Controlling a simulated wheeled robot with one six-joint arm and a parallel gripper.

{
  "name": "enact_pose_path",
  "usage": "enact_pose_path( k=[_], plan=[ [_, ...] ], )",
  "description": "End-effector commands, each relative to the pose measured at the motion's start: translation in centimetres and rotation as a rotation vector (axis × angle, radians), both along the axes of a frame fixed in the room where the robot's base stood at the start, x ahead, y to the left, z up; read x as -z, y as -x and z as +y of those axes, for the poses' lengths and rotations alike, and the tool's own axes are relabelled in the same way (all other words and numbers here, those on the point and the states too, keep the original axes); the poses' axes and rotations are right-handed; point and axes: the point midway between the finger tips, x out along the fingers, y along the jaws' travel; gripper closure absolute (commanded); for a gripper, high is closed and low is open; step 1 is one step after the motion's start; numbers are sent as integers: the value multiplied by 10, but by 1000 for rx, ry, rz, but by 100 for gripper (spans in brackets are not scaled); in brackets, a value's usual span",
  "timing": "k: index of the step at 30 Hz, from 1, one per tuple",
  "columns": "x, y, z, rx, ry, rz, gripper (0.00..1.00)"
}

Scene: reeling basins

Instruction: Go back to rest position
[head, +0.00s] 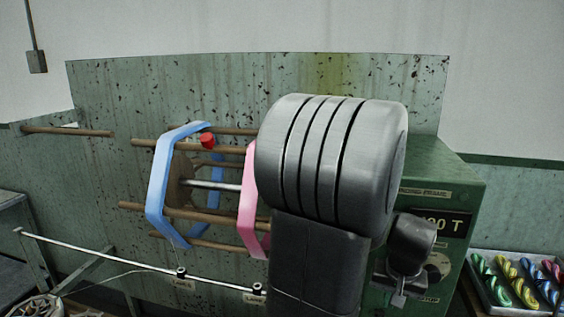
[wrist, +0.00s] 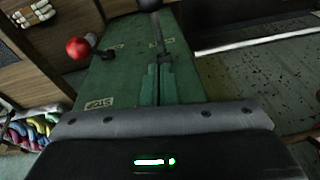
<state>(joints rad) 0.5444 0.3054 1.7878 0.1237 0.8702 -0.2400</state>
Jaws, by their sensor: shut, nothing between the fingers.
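My gripper (wrist: 158,72) shows in the wrist view with its two narrow fingers together and nothing between them. It is over the top of a green machine box (wrist: 120,75), which has a STOP label (wrist: 99,103). A red ball knob (wrist: 78,47) is to the left of the fingers, apart from them. In the head view my thick grey arm stands in front of the green box (head: 440,175) and covers much of it. The fingers are not clear in that view.
A reel with a blue frame (head: 160,185) and a pink frame (head: 250,200) is left of my arm, partly hidden by it. A metal rod (head: 110,258) runs in front. A tray (head: 490,300) of coloured skeins is at the lower right.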

Motion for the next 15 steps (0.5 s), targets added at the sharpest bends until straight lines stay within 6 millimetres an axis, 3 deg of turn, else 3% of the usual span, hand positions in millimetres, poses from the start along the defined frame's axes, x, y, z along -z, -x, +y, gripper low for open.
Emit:
enact_pose_path(
  k=[15],
  plan=[
    [-6, -7, -1, 0, -24, 99, 100]
  ],
)
